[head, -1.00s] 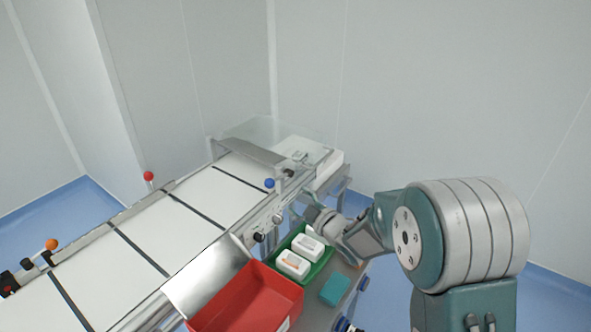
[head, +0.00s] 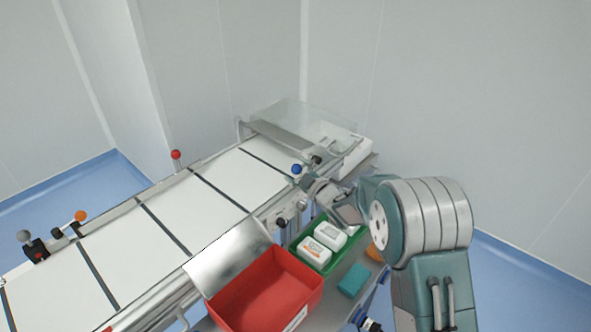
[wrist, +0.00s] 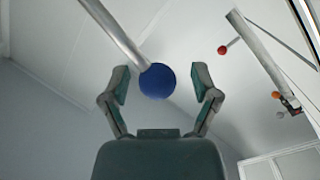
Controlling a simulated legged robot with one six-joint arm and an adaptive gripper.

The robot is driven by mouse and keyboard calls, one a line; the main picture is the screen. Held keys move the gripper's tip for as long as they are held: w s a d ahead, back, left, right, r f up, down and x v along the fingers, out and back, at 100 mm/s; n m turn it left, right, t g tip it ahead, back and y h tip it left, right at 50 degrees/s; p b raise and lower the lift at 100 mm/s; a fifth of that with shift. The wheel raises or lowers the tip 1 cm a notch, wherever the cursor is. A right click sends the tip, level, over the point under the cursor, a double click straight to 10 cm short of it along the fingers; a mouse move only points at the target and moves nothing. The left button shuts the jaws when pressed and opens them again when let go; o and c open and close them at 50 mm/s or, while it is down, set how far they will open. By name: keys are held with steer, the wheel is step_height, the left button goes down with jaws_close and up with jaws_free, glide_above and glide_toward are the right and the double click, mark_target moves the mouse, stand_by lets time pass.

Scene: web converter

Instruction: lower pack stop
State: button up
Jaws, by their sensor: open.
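A blue ball knob (head: 296,169) stands at the near side of the conveyor, by its far end. In the wrist view the blue knob (wrist: 157,81) sits on the end of a grey metal rod (wrist: 115,35) and shows between my spread fingers. My gripper (wrist: 160,84) is open, with a gap on each side of the knob; I cannot tell how deep the knob lies between the fingers. In the head view my gripper (head: 306,184) is right beside the knob, just below and to its right. No label names the pack stop.
The conveyor (head: 235,183) has a clear guard (head: 310,122) at its far end. A red-knobbed post (head: 176,155) and an orange-knobbed lever (head: 80,216) stand along its far side.

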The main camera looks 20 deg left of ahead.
jaws_close()
